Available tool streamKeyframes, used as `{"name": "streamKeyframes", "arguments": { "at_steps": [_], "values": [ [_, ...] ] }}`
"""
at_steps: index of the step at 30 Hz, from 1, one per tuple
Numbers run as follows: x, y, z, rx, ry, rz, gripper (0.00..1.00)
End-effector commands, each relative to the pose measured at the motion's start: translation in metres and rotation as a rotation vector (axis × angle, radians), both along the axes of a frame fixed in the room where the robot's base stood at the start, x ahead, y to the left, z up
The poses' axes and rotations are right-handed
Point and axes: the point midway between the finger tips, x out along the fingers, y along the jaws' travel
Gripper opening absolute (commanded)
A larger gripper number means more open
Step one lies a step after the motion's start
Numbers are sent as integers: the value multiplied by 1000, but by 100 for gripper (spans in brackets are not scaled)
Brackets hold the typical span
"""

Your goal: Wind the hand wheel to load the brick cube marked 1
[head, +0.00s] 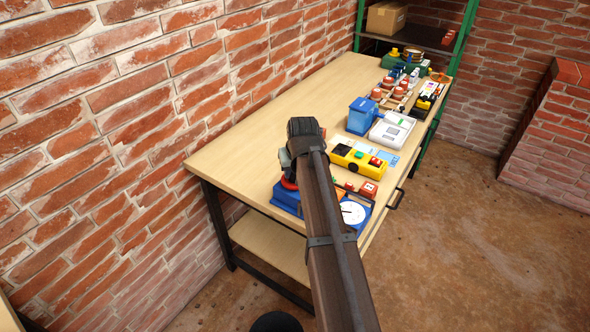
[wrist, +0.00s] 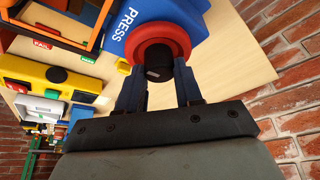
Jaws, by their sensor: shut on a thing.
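The blue press (head: 285,200) stands at the near end of the workbench, largely behind my arm; its side reads PRESS in the wrist view (wrist: 130,20). The red hand wheel (wrist: 184,35) is on the press, with a dark knob (wrist: 158,73) at it. My gripper (wrist: 160,78) is shut on the hand wheel at this knob, one finger on each side. In the head view only a bit of red wheel rim (head: 289,184) shows beside my arm. I cannot make out a brick cube marked 1; the inside of the press is hidden.
A white dial (head: 354,212) is at the press's right. A yellow unit (head: 359,161), a blue box (head: 361,116) and a white device (head: 391,130) stand farther along the workbench (head: 240,130). Red FAIL (wrist: 42,44) and green labels lie close by. A brick wall runs along the left.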

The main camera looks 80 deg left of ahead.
Motion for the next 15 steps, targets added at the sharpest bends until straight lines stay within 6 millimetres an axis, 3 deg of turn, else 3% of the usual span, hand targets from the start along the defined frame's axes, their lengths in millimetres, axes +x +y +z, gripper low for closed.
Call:
{"name": "streamKeyframes", "arguments": {
  "at_steps": [15],
  "values": [
    [-1, 0, 0, -2, 0, -223, 5]
  ]
}}
